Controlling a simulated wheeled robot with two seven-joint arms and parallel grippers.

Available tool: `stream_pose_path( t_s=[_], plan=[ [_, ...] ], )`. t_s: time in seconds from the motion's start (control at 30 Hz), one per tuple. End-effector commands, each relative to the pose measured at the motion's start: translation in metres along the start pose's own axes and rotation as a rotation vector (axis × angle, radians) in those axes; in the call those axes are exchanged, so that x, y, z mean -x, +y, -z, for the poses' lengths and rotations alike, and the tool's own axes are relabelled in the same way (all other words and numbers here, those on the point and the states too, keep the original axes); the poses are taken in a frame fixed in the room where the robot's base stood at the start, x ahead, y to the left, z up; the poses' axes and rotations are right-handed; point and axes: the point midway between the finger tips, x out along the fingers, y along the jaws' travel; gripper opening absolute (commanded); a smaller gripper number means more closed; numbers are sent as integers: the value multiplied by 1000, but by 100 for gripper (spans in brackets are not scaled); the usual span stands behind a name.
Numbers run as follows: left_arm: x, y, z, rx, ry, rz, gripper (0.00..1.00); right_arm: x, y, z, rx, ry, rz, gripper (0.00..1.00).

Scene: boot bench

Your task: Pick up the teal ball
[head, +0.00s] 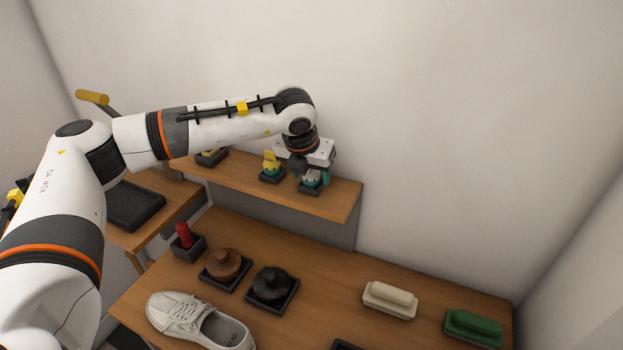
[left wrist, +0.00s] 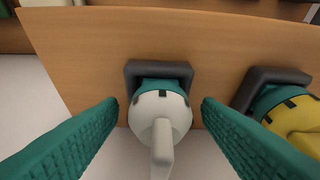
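My left gripper (head: 312,178) is over the right end of the raised wooden shelf (head: 345,197). In the left wrist view its teal fingers (left wrist: 158,106) are open, one on each side of a white rounded piece with a handle (left wrist: 158,115). That piece sits on a teal part (left wrist: 160,84) in a dark square holder (left wrist: 133,72). I cannot tell whether the fingers touch it. A yellow piece (head: 271,160) with a teal lower part stands in a holder beside it, also in the left wrist view (left wrist: 300,118). No separate teal ball is clearly visible. My right gripper is out of view.
The lower bench holds a white shoe (head: 185,312), a red-handled item (head: 184,236), a brown knob (head: 224,264), a black knob (head: 271,282), a cream brush (head: 389,297) and a green brush (head: 472,326). A wall stands behind the shelf. A side table holds a dark tray (head: 135,207).

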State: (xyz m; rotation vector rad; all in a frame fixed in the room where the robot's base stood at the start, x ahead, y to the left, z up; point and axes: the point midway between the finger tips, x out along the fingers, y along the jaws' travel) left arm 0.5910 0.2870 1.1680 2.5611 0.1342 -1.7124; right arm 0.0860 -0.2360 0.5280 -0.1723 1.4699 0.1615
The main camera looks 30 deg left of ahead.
Motion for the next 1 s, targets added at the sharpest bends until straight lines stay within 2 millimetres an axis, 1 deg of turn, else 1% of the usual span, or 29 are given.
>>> stream_pose_path(
  t_s=[0.03,0.2,0.23,0.53,0.67,0.77,1.0],
  plan=[
    [0,0,0,0,0,0,50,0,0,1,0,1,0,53],
    [1,0,0,0,0,0,22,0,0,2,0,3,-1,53],
    [1,0,0,0,0,0,19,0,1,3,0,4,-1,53],
    [1,0,0,0,1,0,19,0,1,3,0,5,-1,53],
    [7,0,4,1,3,0,19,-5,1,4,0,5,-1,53],
    [20,1,9,1,5,-2,19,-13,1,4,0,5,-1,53],
    [66,1,28,0,4,-2,19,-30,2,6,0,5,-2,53]
  ],
)
